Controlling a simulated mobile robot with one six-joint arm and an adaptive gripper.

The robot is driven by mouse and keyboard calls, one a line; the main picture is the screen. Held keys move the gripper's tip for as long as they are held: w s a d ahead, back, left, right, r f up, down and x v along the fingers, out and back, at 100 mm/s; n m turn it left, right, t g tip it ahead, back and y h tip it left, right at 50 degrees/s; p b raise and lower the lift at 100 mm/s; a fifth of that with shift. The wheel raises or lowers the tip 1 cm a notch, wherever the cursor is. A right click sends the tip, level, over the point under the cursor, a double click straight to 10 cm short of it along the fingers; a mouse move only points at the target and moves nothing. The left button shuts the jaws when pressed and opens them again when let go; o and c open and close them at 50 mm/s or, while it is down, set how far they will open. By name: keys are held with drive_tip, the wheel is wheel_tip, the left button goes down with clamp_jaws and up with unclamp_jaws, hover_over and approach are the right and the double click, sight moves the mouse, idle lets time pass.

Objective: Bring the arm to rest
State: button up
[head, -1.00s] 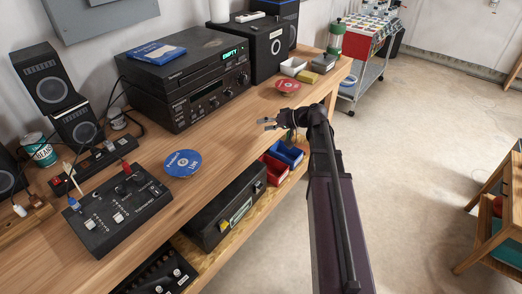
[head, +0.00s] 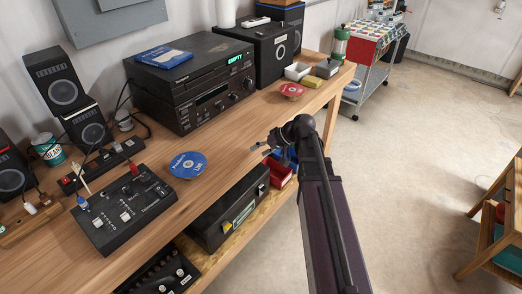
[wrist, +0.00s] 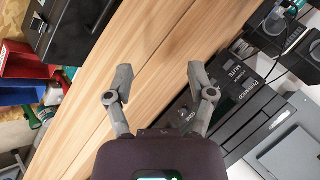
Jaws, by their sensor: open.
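My gripper (head: 260,149) is at the front edge of the wooden bench in the head view, with my arm reaching up to it from the lower right. In the wrist view my gripper (wrist: 160,82) has its two fingers spread wide apart. Nothing is between them but the bare wood of the bench (wrist: 130,60) beyond. No object is held.
A blue disc (head: 187,165) and a red disc (head: 291,90) lie on the bench. Red bins (head: 279,172) sit on the lower shelf.

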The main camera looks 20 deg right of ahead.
idle(0.4)
drive_tip(key=s+a+f+g+h+p, duration=0.1)
drive_tip(key=s+g+h, duration=0.1)
drive_tip(key=s+h, duration=0.2)
drive_tip(key=s+a+f+g+h+p, duration=0.1)
drive_tip(key=s+h, duration=0.3)
drive_tip(key=s, duration=0.6)
drive_tip(key=shift+f+g+h+p, duration=0.25)
drive_tip(key=shift+g+h+p, duration=0.15)
drive_tip(key=shift+p, duration=0.35)
idle(0.5)
